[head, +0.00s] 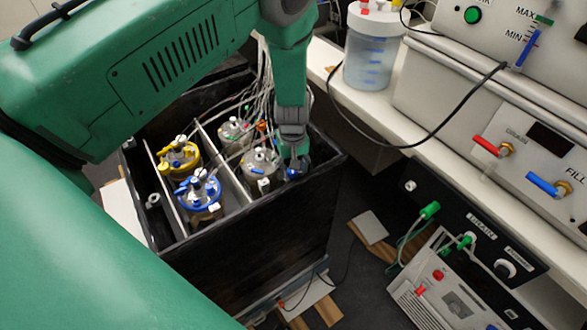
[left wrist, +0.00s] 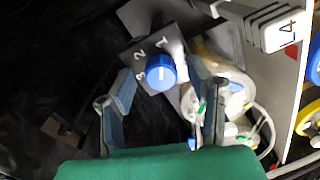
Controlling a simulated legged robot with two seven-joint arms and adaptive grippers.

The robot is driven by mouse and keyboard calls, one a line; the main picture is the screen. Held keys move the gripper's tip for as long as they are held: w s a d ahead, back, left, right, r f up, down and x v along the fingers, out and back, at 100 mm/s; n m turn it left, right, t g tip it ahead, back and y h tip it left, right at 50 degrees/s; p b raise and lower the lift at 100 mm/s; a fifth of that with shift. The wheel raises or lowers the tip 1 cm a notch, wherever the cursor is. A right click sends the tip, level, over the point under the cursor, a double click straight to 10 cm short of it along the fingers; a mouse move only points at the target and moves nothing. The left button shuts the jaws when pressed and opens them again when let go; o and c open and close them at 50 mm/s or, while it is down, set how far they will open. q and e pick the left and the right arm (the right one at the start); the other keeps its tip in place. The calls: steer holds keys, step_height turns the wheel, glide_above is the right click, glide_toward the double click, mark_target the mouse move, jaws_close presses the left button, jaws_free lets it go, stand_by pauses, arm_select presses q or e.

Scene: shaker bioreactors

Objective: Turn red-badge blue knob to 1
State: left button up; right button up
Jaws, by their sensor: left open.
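The blue knob (left wrist: 160,73) is round with a pale mark on its face, on a grey plate with the digits 1, 2 and 3. My left gripper (left wrist: 160,80) is open, with one finger on each side of the knob in this view; contact is not clear. In the head view my left gripper (head: 292,158) reaches down at the right end of the black box, and a bit of blue (head: 292,172) shows below it. My right gripper is out of view.
The black box (head: 250,225) holds several vessels, including a yellow-ringed one (head: 178,158) and a blue-ringed one (head: 199,190), with tubes rising close to my arm.

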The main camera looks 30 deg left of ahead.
arm_select(q)
step_height(320, 180, up, 12)
steer(key=shift+f, duration=0.25)
steer(key=shift+w, duration=0.1)
stand_by(0.4)
